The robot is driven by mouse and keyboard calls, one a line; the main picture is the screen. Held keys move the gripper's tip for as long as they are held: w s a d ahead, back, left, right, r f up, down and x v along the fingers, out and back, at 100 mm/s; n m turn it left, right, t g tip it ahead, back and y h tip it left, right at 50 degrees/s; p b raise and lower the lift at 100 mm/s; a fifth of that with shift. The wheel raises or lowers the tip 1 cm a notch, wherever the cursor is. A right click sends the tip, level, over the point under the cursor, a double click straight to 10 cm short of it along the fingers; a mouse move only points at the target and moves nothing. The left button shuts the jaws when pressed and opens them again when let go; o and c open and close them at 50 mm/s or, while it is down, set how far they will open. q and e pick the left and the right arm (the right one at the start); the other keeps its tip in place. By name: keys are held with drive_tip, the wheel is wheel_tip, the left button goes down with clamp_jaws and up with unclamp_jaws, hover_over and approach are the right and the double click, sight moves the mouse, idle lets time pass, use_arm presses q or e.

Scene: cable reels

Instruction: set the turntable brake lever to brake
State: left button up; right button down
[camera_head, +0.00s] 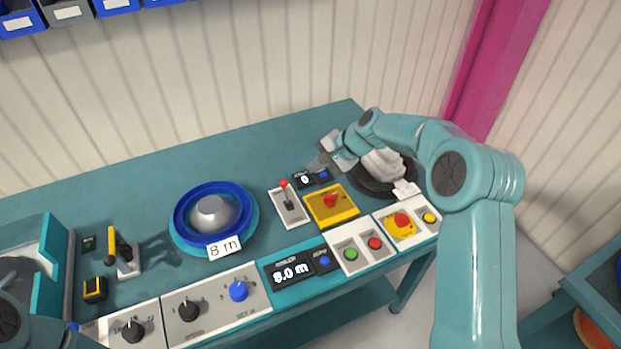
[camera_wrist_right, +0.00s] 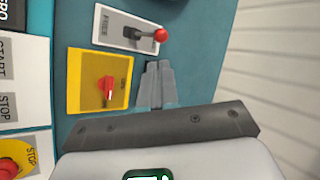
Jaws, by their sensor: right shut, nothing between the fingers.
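The brake lever (camera_head: 284,186) has a red ball knob and stands on a white plate (camera_head: 293,212) right of the blue reel. In the right wrist view the lever (camera_wrist_right: 160,35) leans toward the right end of its plate, and a word like "FREE" is printed near the left end. My right gripper (camera_head: 319,163) is shut and empty, behind and to the right of the lever. In the right wrist view its closed fingers (camera_wrist_right: 157,68) are below the knob in the picture, apart from it. My left gripper is not in view.
A yellow box with a red rotary switch (camera_head: 328,203) stands right beside the lever plate. The blue reel (camera_head: 183,232) is to the left. Buttons and a red stop button (camera_head: 402,221) line the front edge. The bench's back left is clear.

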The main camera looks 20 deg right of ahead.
drive_tip(key=r, duration=0.1)
drive_tip(key=d+r, duration=0.1)
drive_tip(key=r, duration=0.1)
drive_tip(key=d+r, duration=0.1)
drive_tip(key=shift+w+d+r, duration=0.1)
drive_tip(key=shift+w+r, duration=0.2)
drive_tip(key=shift+s+d, duration=0.1)
